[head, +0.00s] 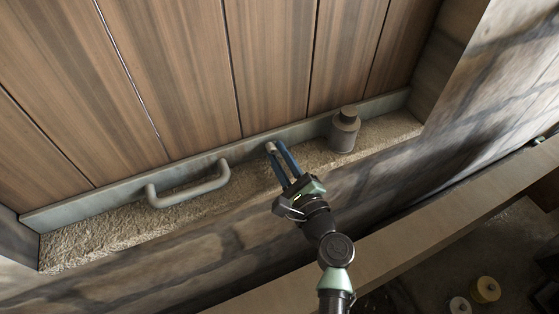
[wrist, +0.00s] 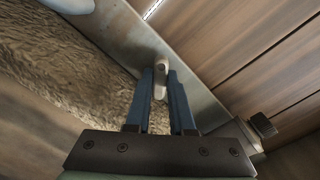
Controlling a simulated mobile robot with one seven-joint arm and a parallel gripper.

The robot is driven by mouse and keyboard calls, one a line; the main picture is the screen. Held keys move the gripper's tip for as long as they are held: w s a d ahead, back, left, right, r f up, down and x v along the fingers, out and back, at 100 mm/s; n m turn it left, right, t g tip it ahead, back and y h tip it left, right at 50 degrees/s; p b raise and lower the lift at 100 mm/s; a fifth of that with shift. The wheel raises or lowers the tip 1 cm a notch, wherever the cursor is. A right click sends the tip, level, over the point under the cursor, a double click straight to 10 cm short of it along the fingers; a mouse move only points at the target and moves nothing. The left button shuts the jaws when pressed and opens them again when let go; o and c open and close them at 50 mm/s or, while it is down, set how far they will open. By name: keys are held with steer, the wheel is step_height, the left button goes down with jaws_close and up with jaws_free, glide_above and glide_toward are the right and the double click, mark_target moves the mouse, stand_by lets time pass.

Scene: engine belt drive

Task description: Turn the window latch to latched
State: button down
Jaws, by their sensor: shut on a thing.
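The window latch (wrist: 161,75) is a small pale lever on the grey metal rail in the wrist view. Its rounded top shows between my fingertips, and its length runs down between the fingers. In the head view only a small pale part of the latch (head: 270,147) shows at the rail, beside my fingertips. My gripper (head: 277,150) has blue fingers and reaches up to the rail from below. In the wrist view my gripper (wrist: 161,82) is shut on the latch, one finger on each side. The fingers hide part of the latch.
A grey bar handle (head: 190,187) sticks out from the rail (head: 95,205) to the left. A dark-topped cylinder (head: 344,132) stands on the rough stone ledge (head: 235,190) to the right. Wooden planks (head: 180,75) rise behind the rail.

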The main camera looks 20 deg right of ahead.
steer(key=n+b, duration=0.4)
steer(key=n, duration=0.1)
steer(key=shift+f+n, duration=0.2)
steer(key=shift+n, duration=0.1)
steer(key=shift+r+n+b, duration=0.1)
steer(key=shift+n+b, duration=1.5)
steer(key=shift+n, duration=0.5)
steer(key=c, duration=0.8)
jaws_free()
steer(key=shift+r, duration=0.1)
